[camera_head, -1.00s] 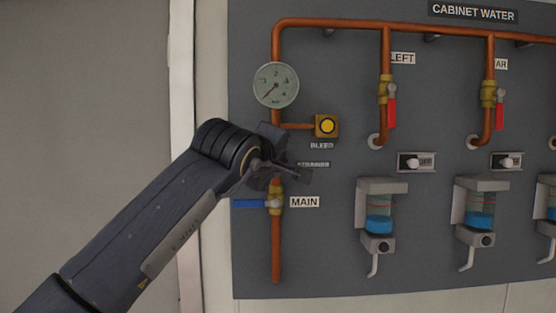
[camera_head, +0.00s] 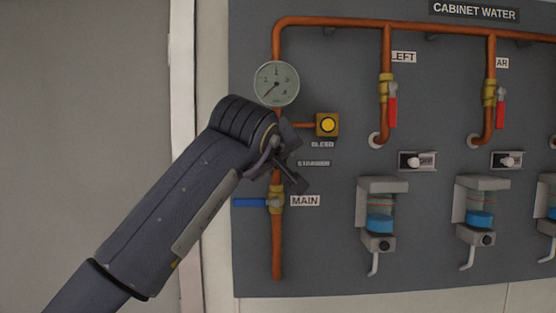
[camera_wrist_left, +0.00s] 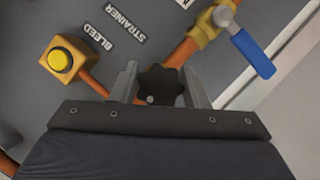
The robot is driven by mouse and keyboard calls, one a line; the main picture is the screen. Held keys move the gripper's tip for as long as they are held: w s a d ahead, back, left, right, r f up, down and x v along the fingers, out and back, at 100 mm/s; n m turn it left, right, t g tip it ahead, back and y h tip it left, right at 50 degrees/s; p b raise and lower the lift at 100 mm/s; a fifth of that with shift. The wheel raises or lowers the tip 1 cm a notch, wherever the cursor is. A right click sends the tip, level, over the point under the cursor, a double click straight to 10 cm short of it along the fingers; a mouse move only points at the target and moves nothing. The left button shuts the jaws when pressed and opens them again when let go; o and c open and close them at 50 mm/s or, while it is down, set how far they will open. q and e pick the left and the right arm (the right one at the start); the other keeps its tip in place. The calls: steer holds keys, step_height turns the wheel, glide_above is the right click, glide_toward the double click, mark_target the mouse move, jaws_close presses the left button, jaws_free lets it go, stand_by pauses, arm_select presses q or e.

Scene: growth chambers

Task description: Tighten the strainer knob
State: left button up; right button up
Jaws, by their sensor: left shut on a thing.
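The strainer knob (camera_wrist_left: 160,84) is black and lobed, and shows in the left wrist view between the two grey fingers of my left gripper (camera_wrist_left: 160,76). The fingers are shut on its sides. In the head view my left gripper (camera_head: 287,166) is at the vertical copper pipe, below the gauge and above the main valve; it hides the knob there. The STRAINER label (camera_head: 313,163) is just right of the gripper, and it also shows in the left wrist view (camera_wrist_left: 125,24). My right gripper is not in view.
The yellow bleed button (camera_head: 327,125) is close above right. The main valve's blue lever (camera_head: 250,203) points left just below the gripper. A pressure gauge (camera_head: 276,83) is above. Red-handled valves (camera_head: 392,110) and dispensers (camera_head: 380,210) stand farther right.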

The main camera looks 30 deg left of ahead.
arm_select(q)
steer(key=o, duration=1)
steer(key=shift+c, duration=0.2)
steer(key=shift+s, duration=0.1)
steer(key=v, duration=0.7)
steer(key=shift+s, duration=0.25)
steer(key=shift+d+r, duration=0.1)
steer(key=shift+d, duration=0.05)
